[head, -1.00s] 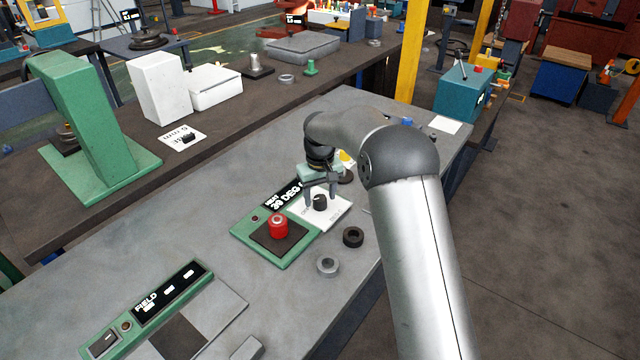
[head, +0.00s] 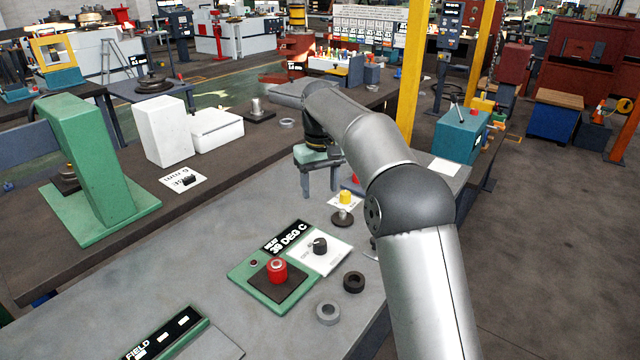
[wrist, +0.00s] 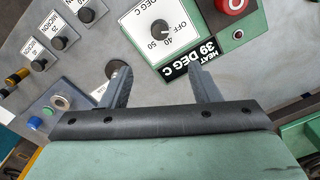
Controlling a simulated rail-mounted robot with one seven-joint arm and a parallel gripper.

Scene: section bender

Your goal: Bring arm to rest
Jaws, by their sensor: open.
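My gripper (head: 320,192) is open and empty, raised above the grey bench (head: 205,265). In the wrist view my gripper's two fingers (wrist: 160,85) stand wide apart with only the bench and panels below. The heater unit (head: 262,287) is green with a red button or knob (head: 277,270) and a display reading 39 DEG C. Its white dial plate (head: 328,262) carries a black knob (head: 320,245). In the wrist view the dial plate (wrist: 160,35) is marked OFF, 40 and 50, with the black knob pointer near 40.
A dark ring (head: 354,281) and a grey ring (head: 328,313) lie near the bench's front edge. A yellow-topped piece (head: 345,200) stands behind the dial. A green press (head: 90,160) and white boxes (head: 163,130) stand on the back bench. The air around my gripper looks clear.

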